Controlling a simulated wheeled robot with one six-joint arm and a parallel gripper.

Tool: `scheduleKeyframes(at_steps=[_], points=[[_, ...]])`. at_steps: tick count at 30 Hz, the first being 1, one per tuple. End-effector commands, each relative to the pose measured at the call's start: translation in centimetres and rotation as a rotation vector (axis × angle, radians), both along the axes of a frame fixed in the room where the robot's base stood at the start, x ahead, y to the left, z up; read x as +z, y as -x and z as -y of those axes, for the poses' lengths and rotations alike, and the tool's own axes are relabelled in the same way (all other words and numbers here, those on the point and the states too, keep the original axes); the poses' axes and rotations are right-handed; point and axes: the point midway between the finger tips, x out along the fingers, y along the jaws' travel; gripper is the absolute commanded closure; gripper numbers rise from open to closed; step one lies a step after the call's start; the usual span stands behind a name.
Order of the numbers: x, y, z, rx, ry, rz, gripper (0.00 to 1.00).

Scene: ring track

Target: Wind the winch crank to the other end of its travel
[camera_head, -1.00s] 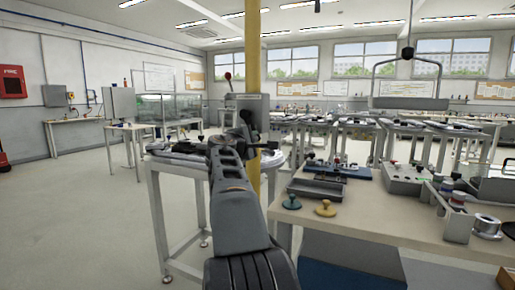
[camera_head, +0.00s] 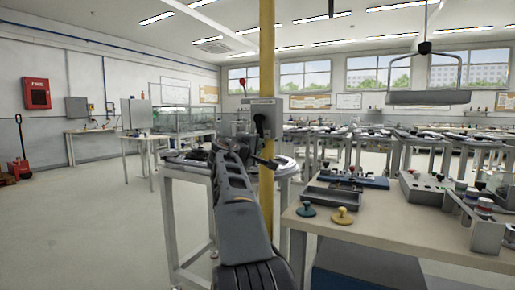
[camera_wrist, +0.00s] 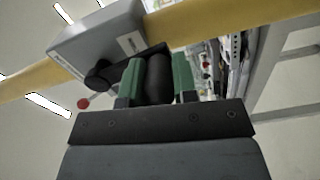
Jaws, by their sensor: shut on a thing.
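The winch is a grey box (camera_head: 261,108) on a yellow post (camera_head: 267,60), straight ahead. Its crank (camera_head: 261,124) is dark, with the hub on the box's face. A red-knobbed lever (camera_head: 242,82) stands at the box's upper left. In the wrist view the winch box (camera_wrist: 98,42) and the dark crank hub (camera_wrist: 101,76) lie at the upper left. My gripper (camera_wrist: 157,82) has green finger pads, shut on the dark crank handle (camera_wrist: 158,76) between them. In the head view my arm hides part of the area below the winch, and my fingertips are hard to make out.
A round-topped stand (camera_head: 284,166) is behind my arm, by the post. The floor (camera_head: 90,230) on the left is clear.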

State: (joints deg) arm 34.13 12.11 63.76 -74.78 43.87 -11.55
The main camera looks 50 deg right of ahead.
Motion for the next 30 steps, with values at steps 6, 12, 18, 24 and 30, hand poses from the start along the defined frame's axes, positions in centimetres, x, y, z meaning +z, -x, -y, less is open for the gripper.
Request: scheduleKeyframes(at_steps=[6, 12, 18, 24, 30], points=[[-0.3, -0.2, 0.0, 0.002, -0.005, -0.002, 1.00], [-0.2, -0.2, 0.0, 0.003, -0.003, -0.003, 0.60], [-0.1, 0.0, 0.0, 0.000, -0.002, -0.001, 0.48], [0.0, 0.0, -0.2, 0.001, 0.000, -0.001, 0.48], [0.0, 0.5, -2.5, 0.004, 0.001, 0.000, 0.48]])
